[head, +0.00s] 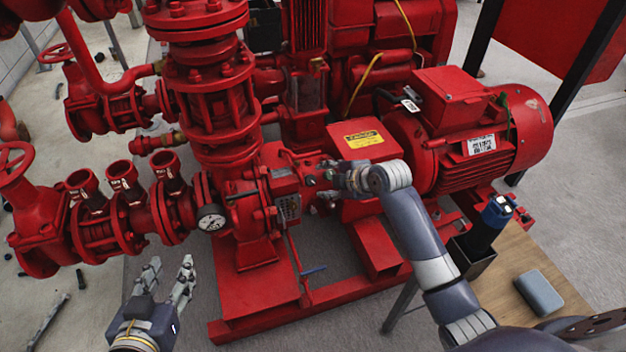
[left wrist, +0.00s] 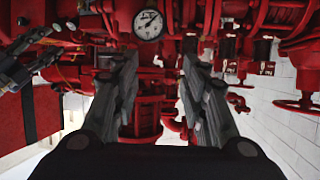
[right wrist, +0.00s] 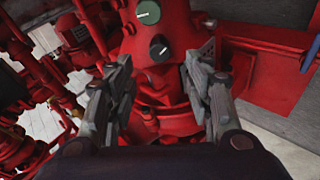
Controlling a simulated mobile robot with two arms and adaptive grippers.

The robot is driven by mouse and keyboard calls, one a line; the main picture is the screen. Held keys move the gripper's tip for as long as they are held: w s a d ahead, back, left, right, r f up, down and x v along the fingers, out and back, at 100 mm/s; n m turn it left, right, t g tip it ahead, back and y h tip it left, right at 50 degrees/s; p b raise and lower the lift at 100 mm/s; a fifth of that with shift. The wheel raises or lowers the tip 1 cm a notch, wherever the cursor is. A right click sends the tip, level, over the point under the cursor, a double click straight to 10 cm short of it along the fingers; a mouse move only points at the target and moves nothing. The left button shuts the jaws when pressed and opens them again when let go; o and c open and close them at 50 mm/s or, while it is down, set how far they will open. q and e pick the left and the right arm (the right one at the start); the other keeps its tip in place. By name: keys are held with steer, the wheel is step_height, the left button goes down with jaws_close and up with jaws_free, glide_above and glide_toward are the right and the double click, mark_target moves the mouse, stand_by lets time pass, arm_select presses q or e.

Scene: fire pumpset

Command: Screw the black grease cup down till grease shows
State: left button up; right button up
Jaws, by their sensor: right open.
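The black grease cup (right wrist: 158,48) shows in the right wrist view as a round black cap with a white mark. It sits on the red pump housing, beside a similar green cap (right wrist: 148,12). My right gripper (right wrist: 158,68) is open, its fingers to either side of and below the cap in that view, with no visible contact. In the head view my right gripper (head: 332,178) is at the pump's bearing housing and the black cup cannot be made out. No grease can be made out. My left gripper (head: 170,268) is open and empty, low in front of the pump.
A pressure gauge (head: 211,218) is on the pump's left side; the left wrist view also shows it (left wrist: 148,24). The red motor (head: 470,140) stands at right. A wooden table (head: 520,262) at lower right carries a grey-blue block (head: 540,292). Floor near my left gripper is open.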

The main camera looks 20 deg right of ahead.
mark_target(312, 180)
steer(key=b+x, duration=0.1)
steer(key=x, duration=0.4)
steer(key=shift+f+b, duration=0.1)
steer(key=shift+b, duration=0.3)
steer(key=b+x, duration=0.1)
steer(key=x, duration=0.2)
steer(key=shift+w+f+b, duration=0.2)
steer(key=shift+w+b, duration=0.1)
arm_select(q)
step_height(312, 180, up, 17)
steer(key=d+t+h, duration=0.2)
steer(key=t+h, duration=0.1)
steer(key=t, duration=0.6)
steer(key=shift+w+d+r+t, duration=0.15)
steer(key=shift+d+t, duration=0.15)
steer(key=shift+t, duration=0.1)
arm_select(e)
steer(key=shift+w+a+f, duration=0.15)
steer(key=shift+w, duration=0.05)
steer(key=c, duration=1)
